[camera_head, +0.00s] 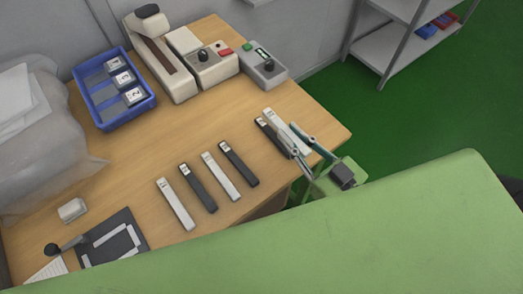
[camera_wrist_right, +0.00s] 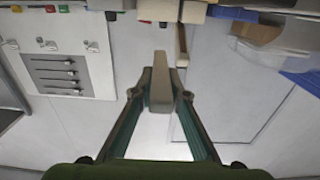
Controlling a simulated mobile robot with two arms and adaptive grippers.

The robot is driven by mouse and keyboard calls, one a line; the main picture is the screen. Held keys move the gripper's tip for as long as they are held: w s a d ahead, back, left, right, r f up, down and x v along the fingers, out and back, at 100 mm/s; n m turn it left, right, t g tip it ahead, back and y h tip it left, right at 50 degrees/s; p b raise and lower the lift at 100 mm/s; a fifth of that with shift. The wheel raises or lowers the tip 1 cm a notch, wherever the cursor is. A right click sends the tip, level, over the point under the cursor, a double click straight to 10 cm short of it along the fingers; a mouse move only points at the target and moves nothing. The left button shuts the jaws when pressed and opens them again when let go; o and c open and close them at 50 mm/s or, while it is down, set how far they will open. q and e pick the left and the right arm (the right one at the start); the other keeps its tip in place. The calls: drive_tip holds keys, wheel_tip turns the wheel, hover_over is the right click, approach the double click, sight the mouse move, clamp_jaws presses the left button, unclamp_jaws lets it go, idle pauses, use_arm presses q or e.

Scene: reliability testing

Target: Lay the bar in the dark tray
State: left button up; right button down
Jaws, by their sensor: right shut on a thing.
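My right gripper (camera_head: 292,138) is at the right end of the table, shut on a white bar (camera_head: 280,122) with a small label at its far end. In the right wrist view the bar (camera_wrist_right: 161,85) stands between the fingertips of the gripper (camera_wrist_right: 161,90) and looks greyish. I cannot tell whether it touches the table. A dark bar (camera_head: 266,131) lies just left of it, partly hidden by a finger. Two white bars and two dark bars, one white bar (camera_head: 175,204) at the left, lie in a row. A dark flat tray-like piece (camera_head: 131,229) with white strips lies front left. My left gripper is not in view.
A blue crate (camera_head: 104,120) with labelled boxes and several beige devices (camera_head: 205,68) stand along the back. A small white block (camera_head: 72,209) and a plastic-covered object (camera_head: 50,145) are at the left. The wooden table (camera_head: 180,130) is clear between devices and bars.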

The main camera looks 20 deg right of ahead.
hover_over(262, 157)
drive_tip(key=f, duration=0.6)
drive_tip(key=shift+d+f, duration=0.1)
drive_tip(key=shift+d, duration=0.15)
drive_tip(key=shift+a+f, duration=0.25)
drive_tip(key=shift+f, duration=1.35)
drive_tip(key=shift+f, duration=0.1)
drive_tip(key=c, duration=2)
unclamp_jaws()
